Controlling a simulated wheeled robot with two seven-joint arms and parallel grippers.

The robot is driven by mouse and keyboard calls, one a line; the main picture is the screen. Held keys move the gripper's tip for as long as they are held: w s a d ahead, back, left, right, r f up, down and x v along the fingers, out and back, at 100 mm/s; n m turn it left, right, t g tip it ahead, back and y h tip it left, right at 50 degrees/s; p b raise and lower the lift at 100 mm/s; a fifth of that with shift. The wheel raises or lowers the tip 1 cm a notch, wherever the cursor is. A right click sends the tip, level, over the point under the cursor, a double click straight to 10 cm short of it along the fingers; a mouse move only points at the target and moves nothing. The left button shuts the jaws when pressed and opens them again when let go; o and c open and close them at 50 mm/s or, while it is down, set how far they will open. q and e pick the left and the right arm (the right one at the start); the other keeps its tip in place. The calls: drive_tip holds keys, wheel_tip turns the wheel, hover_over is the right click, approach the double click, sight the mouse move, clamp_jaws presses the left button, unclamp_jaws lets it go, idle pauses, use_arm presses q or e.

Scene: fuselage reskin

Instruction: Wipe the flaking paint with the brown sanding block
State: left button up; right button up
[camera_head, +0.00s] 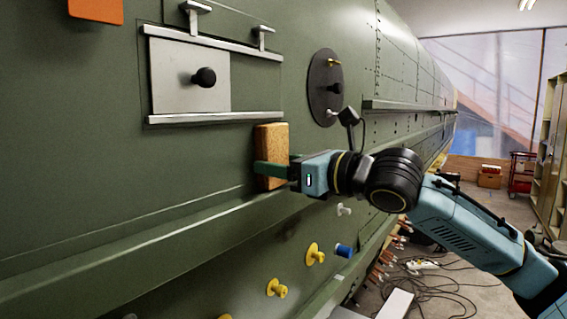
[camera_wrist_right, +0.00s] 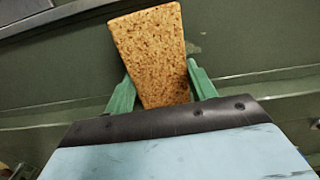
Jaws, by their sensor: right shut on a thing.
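The brown sanding block (camera_head: 271,143) is a speckled tan-brown block, upright against or very close to the green fuselage side. My right gripper (camera_head: 268,170) is shut on its lower part. In the right wrist view the block (camera_wrist_right: 150,50) stands between the two green fingers of the gripper (camera_wrist_right: 160,85), its top slightly tilted left. A small pale fleck of flaking paint (camera_wrist_right: 193,48) shows on the green skin just right of the block in the right wrist view. I cannot make out flaking paint in the head view. My left gripper is not in view.
A silver panel with a black knob (camera_head: 160,85) sits between rails above left. A dark round cover (camera_head: 325,85) is at upper right. A ledge (camera_head: 150,232) runs below the block. Yellow knobs (camera_head: 314,254) stick out lower down. Cables (camera_head: 440,288) lie on the floor.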

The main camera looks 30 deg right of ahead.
drive_tip(key=b+v, duration=0.3)
drive_tip(key=v, duration=0.3)
idle(0.3)
drive_tip(key=b+v, duration=0.3)
idle(0.5)
idle(0.3)
